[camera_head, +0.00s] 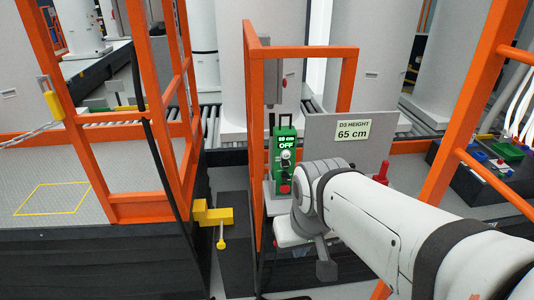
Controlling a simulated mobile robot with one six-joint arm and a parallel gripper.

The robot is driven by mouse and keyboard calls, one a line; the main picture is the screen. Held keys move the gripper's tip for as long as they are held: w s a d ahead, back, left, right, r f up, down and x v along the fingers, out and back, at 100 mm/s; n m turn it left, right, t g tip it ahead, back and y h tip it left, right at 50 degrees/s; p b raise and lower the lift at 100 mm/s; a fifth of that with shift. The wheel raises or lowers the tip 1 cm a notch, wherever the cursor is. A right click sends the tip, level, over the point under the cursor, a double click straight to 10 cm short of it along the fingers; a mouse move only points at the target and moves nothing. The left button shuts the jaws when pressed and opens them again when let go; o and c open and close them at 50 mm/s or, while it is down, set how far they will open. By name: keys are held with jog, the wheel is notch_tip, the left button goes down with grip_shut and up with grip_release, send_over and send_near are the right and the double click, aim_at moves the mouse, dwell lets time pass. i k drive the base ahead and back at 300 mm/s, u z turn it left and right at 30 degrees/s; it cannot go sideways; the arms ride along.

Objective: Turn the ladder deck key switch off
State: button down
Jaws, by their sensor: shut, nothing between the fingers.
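A green control box (275,164) stands upright on a post by the orange-railed frame near the middle of the view. Its lit display (286,143) reads "60 cm" and "OFF". A round key switch (286,155) sits below the display, too small to read its angle. A red button (284,188) is lower on the box. No label naming the ladder deck is readable. My white arm reaches in from the lower right, and its bent joint is just right of and below the box. My gripper's fingers are not visible.
A sign (353,130) reading "D3 HEIGHT 65 cm" stands right of the box. Orange rails (251,140) border the box's left side. A yellow latch (213,213) projects from the left deck (50,180). A dark console (495,165) with coloured parts is at right.

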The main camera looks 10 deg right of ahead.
aim_at(285, 176)
jog(key=z, duration=1.95)
jog(key=k, duration=1.6)
jog(key=u, duration=0.6)
jog(key=i, duration=0.95)
